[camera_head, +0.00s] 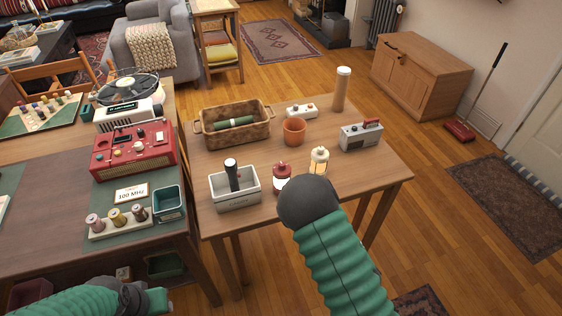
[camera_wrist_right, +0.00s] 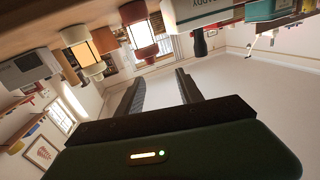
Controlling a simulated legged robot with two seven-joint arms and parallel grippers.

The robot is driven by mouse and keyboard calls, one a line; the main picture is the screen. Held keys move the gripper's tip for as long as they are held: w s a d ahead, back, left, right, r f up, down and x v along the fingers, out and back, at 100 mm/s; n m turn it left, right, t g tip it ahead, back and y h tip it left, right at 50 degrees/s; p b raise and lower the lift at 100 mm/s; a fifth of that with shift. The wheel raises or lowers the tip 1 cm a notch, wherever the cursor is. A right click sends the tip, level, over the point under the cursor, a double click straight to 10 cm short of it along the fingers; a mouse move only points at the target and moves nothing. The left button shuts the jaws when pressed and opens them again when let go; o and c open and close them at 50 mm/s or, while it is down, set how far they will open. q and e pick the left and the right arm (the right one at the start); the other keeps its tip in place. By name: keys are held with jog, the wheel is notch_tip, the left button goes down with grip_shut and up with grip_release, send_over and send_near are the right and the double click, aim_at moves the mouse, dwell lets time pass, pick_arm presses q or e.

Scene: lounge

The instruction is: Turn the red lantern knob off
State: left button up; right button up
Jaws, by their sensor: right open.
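The red lantern (camera_head: 281,172) stands upright on the right-hand table, left of a cream lantern (camera_head: 319,156). Its pane looks pale and bright. In the right wrist view, which is upside down, the red lantern (camera_wrist_right: 139,34) hangs from the top beside the cream lantern (camera_wrist_right: 77,36). I cannot make out its knob clearly. My right gripper (camera_wrist_right: 160,76) is open and empty, its fingers apart from the lantern. In the head view my dark wrist hides those fingers, close in front of the lanterns. My left gripper (camera_head: 160,299) is low at bottom left, away from the lanterns, its jaws unclear.
A white caddy (camera_head: 235,197) with a dark-handled item stands left of the red lantern. A terracotta pot (camera_head: 294,131), wicker basket (camera_head: 212,141) and grey radio (camera_head: 355,140) stand behind. A red radio (camera_head: 133,157) is on the left table. The table's front right is mostly clear.

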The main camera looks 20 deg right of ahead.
jog(key=d+h, duration=0.1)
jog(key=b, duration=0.5)
send_near(284, 167)
jog(key=b+x, duration=0.1)
jog(key=x, duration=1)
jog(key=shift+w, duration=0.15)
jog(key=shift+c, duration=0.2)
grip_shut()
